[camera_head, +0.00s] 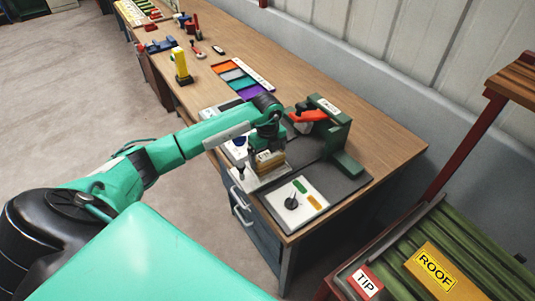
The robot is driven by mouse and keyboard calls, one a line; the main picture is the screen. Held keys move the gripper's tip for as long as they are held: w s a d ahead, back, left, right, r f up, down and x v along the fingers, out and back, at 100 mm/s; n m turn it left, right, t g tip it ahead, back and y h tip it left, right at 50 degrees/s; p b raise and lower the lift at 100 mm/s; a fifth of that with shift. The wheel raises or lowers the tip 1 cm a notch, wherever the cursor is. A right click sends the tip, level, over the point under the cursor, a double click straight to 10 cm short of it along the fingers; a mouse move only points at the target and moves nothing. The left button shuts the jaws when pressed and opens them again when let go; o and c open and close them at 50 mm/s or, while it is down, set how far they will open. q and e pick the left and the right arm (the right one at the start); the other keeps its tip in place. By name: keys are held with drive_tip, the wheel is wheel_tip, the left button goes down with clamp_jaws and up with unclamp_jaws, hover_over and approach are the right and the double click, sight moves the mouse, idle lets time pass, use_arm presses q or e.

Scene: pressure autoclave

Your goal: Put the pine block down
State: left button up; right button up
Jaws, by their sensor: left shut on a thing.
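My left gripper (267,150) is shut on the pine block (271,161), a small tan piece. It holds the block over the near part of the wooden bench, above a pale plate (262,180). The jaws hide part of the block, and I cannot tell whether the block touches the plate. My right gripper is out of view.
A green fixture (338,131) with a red-orange part (308,116) stands on a dark mat (347,183) beside the gripper. A white panel (308,211) with a knob lies nearer. Coloured trays and a yellow tool (181,63) stand farther back. A roller rack carries a ROOF box (432,270).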

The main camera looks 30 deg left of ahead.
use_arm(q)
drive_tip(key=shift+f, duration=0.25)
drive_tip(key=o, duration=0.8)
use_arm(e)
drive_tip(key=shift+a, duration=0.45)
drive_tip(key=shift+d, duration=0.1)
